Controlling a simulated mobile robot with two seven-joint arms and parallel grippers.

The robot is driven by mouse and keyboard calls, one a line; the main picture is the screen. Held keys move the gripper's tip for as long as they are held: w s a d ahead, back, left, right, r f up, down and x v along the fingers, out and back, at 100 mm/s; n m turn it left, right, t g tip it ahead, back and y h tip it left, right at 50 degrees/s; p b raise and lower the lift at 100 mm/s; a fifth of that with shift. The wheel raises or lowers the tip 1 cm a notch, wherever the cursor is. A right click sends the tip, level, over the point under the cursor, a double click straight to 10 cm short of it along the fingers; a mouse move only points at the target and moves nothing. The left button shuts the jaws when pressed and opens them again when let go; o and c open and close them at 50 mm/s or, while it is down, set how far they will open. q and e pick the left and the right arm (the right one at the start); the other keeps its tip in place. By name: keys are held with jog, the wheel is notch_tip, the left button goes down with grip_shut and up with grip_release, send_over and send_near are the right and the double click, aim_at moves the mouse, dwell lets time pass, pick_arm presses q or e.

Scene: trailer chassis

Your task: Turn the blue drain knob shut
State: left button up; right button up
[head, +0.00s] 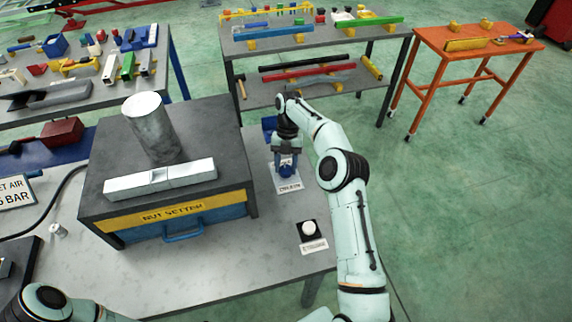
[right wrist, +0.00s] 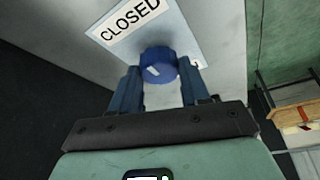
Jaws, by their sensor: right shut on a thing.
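The blue drain knob (right wrist: 158,62) is between the two blue fingers of my right gripper (right wrist: 159,82) in the right wrist view. The fingers are shut on its sides. A small white mark shows on the knob's near face. A white label plate (right wrist: 185,22) reading CLOSED lies just beyond the knob. In the head view my right gripper (head: 287,165) points down at the bench top, above the white label plate (head: 289,187); there I cannot tell the knob from the fingers. Part of my left arm shows at the lower left; its gripper is out of frame.
The grey nut setter box (head: 100,209) with a metal cylinder (head: 150,125) stands left of my right gripper. A white round button (head: 309,228) on a black base sits nearer on the bench (head: 200,275). A blue container (head: 269,124) is behind the gripper.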

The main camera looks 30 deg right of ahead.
dwell(0.4)
jog(key=o, duration=1)
jog(key=shift+o, duration=0.2)
